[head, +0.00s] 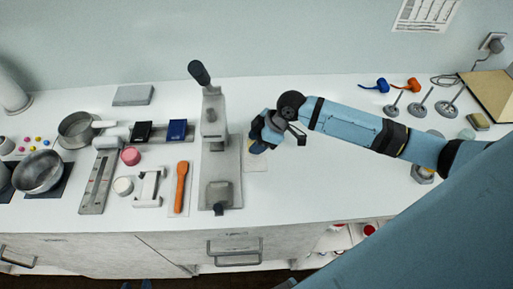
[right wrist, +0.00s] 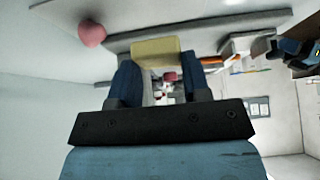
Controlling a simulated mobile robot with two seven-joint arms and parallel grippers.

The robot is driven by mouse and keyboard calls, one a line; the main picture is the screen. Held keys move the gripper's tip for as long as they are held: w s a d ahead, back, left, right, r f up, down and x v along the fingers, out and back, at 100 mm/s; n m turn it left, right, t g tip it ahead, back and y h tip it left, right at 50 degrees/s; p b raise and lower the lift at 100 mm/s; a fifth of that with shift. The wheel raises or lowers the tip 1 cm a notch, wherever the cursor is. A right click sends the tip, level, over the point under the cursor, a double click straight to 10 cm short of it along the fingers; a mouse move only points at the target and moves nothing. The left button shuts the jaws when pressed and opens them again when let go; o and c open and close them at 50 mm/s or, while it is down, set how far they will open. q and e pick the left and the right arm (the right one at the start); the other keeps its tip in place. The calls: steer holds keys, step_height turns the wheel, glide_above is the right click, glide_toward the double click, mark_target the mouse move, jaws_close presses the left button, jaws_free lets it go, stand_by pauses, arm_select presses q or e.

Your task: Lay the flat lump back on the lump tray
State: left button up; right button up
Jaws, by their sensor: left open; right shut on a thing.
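My right gripper (head: 262,140) is low over the counter, just right of the grey lever press. It is shut on a flat, pale yellow piece, which shows between its fingers in the right wrist view (right wrist: 155,53); I take this for the flat lump. In the head view the fingers mostly hide it. A pale, thin square (head: 257,164) lies by the gripper, right of the press; I cannot tell whether it is the lump tray. I cannot tell whether the held piece touches the counter. My left gripper is not clearly in view.
The lever press (head: 219,160) stands close on the left of the gripper. Several metal stands (head: 420,107) and a sponge (head: 478,121) are at right.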

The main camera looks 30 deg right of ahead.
mark_target(250, 157)
step_height(250, 157, down, 4)
steer(key=shift+r, duration=0.2)
steer(key=shift+f, duration=0.25)
steer(key=shift+f, duration=0.2)
steer(key=o, duration=1)
steer(key=shift+c, duration=0.2)
steer(key=shift+r, duration=0.2)
steer(key=v, duration=1.2)
steer(key=shift+b, duration=0.4)
